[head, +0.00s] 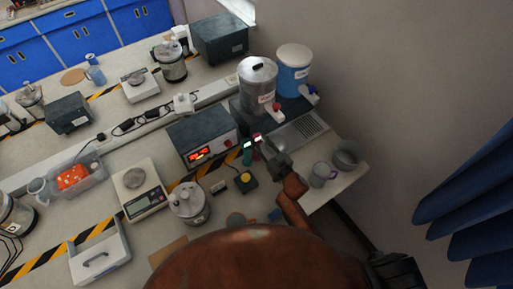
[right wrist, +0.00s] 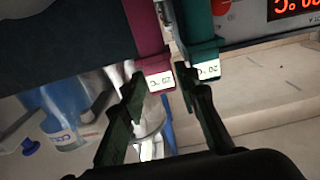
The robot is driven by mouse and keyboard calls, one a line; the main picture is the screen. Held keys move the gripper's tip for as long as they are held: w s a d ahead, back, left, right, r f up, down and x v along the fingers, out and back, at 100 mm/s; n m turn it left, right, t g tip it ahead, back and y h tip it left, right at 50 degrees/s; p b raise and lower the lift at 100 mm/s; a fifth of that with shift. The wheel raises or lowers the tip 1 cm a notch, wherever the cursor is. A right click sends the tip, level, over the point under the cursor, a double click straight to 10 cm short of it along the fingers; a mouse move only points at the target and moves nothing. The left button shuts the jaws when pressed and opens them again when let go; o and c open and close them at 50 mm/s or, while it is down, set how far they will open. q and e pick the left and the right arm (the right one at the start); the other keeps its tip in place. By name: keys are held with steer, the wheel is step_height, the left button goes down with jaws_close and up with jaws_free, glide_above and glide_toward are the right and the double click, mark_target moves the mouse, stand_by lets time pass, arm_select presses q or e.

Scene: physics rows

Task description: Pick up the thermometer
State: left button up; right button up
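Two thermometer-like handheld devices, each with a small lit "20 °C" display, are close together beside the grey box with the red readout. One is magenta (right wrist: 146,28) and one is green (right wrist: 196,22); in the head view the magenta one (head: 257,138) is right of the green one (head: 247,157). My right gripper (right wrist: 159,82) is open, its two dark fingers apart. I cannot tell whether either is touched. In the head view my right gripper (head: 263,148) partly covers them. My left gripper is not in view.
The grey readout box (head: 203,135) stands just left. A steel urn (head: 258,84) and a blue container (head: 294,72) stand behind. A yellow-button box (head: 245,181) and a lidded metal pot (head: 188,203) are in front. A mug (head: 322,174) and grey bowl (head: 346,155) sit near the right edge.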

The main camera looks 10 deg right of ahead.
steer(key=c, duration=0.7)
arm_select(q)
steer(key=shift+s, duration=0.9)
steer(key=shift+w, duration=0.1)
